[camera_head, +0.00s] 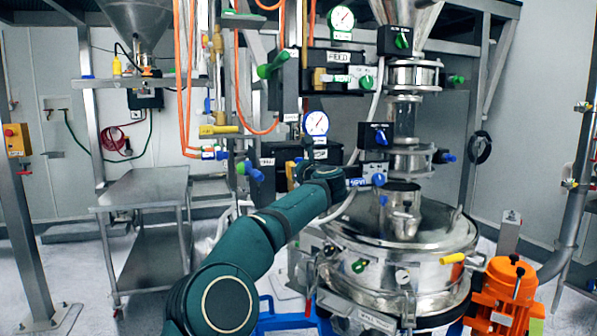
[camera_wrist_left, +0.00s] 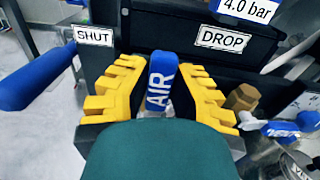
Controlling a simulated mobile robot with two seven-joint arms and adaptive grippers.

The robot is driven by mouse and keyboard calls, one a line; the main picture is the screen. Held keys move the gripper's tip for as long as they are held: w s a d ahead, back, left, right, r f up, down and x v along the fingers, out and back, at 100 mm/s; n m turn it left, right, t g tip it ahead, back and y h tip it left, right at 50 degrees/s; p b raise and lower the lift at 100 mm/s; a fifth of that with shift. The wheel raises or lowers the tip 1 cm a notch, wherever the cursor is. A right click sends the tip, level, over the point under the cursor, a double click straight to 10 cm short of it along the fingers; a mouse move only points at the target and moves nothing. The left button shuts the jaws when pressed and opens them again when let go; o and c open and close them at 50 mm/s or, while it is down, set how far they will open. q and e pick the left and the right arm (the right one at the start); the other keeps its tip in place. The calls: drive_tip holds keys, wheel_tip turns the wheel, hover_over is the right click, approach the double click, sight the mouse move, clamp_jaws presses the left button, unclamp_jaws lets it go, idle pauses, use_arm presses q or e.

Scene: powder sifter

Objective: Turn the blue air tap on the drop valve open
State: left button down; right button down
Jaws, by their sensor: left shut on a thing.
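In the left wrist view the blue tap marked AIR (camera_wrist_left: 161,82) stands upright in the picture, between the yellow ridged fingers of my left gripper (camera_wrist_left: 160,75). The gripper is shut on it. Behind it is the black drop valve body (camera_wrist_left: 180,30), with a DROP label (camera_wrist_left: 222,40) to the right and a SHUT label (camera_wrist_left: 92,36) to the left. In the head view my left arm reaches the black valve block (camera_head: 273,152) below a round gauge (camera_head: 316,123). My wrist hides the tap and most of the gripper there. My right gripper is not in view.
A blue lever (camera_wrist_left: 35,80) sticks out left of the gripper. A brass fitting (camera_wrist_left: 243,97) sits close on its right. In the head view the steel sifter (camera_head: 400,245) stands right of my arm, and a steel cart (camera_head: 145,188) stands left. Orange hoses (camera_head: 185,80) hang above.

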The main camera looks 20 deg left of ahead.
use_arm(q)
drive_tip(key=shift+a+r, duration=0.15)
drive_tip(key=c, duration=0.8)
unclamp_jaws()
drive_tip(key=shift+s+d, duration=0.2)
drive_tip(key=shift+d, duration=0.05)
drive_tip(key=v, duration=1.1)
drive_tip(key=shift+s+d, duration=0.1)
drive_tip(key=shift+s, duration=0.1)
